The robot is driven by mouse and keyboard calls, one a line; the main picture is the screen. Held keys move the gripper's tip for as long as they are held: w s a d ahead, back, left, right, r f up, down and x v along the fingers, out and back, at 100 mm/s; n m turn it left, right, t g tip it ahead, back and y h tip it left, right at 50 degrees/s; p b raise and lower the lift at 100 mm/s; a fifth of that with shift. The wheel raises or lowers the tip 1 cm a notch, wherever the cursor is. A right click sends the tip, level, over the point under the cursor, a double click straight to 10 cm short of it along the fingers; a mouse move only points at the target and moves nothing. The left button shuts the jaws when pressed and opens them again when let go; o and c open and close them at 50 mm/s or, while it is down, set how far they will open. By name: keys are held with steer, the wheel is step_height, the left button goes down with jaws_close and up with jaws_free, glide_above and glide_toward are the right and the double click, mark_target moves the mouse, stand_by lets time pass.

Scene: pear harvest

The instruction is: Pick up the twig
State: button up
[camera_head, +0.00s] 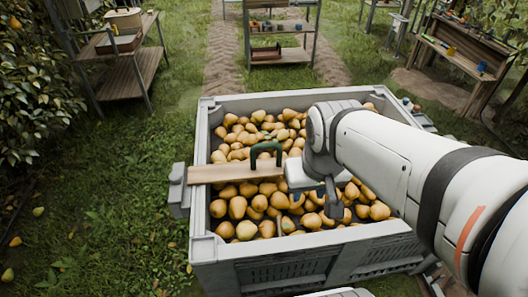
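I cannot make out a twig for certain in the head view. A small grey-green bit (288,224) lies among the pears (247,230), too small to identify. My gripper (331,203) points down over the pears, right of the crate's middle. One dark finger shows; the rest is hidden by the wrist and arm, so I cannot tell whether it is open or holds anything. My white arm comes in from the right and covers the crate's right part.
A large grey crate (203,249) holds many pears. A wooden board (208,174) with a green handle (266,148) lies across its left part, close to my gripper. Grass lies at left, with a wooden bench (132,74) behind. A shelf (281,55) and a workbench (456,57) stand farther back.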

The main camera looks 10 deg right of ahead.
steer(key=shift+o, duration=0.7)
steer(key=shift+f, duration=0.15)
steer(key=m+g+b, duration=0.1)
steer(key=g+b, duration=0.2)
steer(key=b, duration=2.6)
glide_above(280, 229)
steer(key=f, duration=4.1)
steer(key=shift+a+f, duration=0.15)
steer(key=shift+a, duration=0.15)
step_height(280, 229, down, 3)
steer(key=shift+w+r+b, duration=0.1)
steer(key=shift+r+b, duration=0.1)
steer(key=shift+b, duration=0.25)
steer(key=f+b, duration=0.2)
steer(key=f, duration=0.1)
steer(key=f+b, duration=0.1)
steer(key=f, duration=0.1)
steer(key=shift+d+f, duration=0.15)
steer(key=shift+d, duration=0.2)
steer(key=shift+c, duration=0.5)
jaws_close()
